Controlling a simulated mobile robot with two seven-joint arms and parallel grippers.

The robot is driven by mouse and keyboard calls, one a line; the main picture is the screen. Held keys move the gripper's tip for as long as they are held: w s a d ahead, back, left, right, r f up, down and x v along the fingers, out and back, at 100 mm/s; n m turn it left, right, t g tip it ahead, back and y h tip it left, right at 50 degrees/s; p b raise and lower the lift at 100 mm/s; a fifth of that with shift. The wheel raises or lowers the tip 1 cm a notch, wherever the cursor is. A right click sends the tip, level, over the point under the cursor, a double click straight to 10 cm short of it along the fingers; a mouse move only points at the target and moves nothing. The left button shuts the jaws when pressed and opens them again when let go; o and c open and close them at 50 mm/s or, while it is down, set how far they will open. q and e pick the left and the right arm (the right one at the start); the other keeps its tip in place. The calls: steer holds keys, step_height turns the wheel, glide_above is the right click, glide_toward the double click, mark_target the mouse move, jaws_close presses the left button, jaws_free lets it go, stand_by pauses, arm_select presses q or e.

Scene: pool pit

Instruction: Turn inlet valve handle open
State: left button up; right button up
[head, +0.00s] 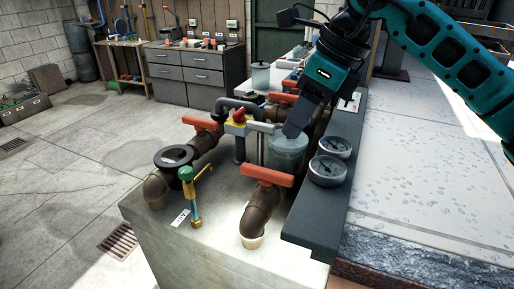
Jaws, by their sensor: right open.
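Several orange-red valve handles sit on brown pipes on a pale block. One handle (268,176) is at the front, one (200,123) at the left, and another (283,97) lies further back. I cannot tell which is the inlet handle; a small label (180,217) on the block is too small to read. My right gripper (293,131) points down above the clear-lidded pump pot (288,154), behind and above the front handle and apart from it. It is open, though its fingers are seen edge-on. My left gripper is out of view.
Two round gauges (327,168) stand on a dark ledge (318,222) right of the pipes. A green-and-yellow tap (190,190) rises at the front left. A red-and-yellow knob (239,116) sits mid-pipework.

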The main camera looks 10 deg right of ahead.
mark_target(267, 171)
steer(key=x, duration=1.2)
steer(key=shift+w+a+f, duration=0.15)
steer(key=shift+a+f, duration=0.1)
steer(key=shift+f, duration=0.05)
jaws_close()
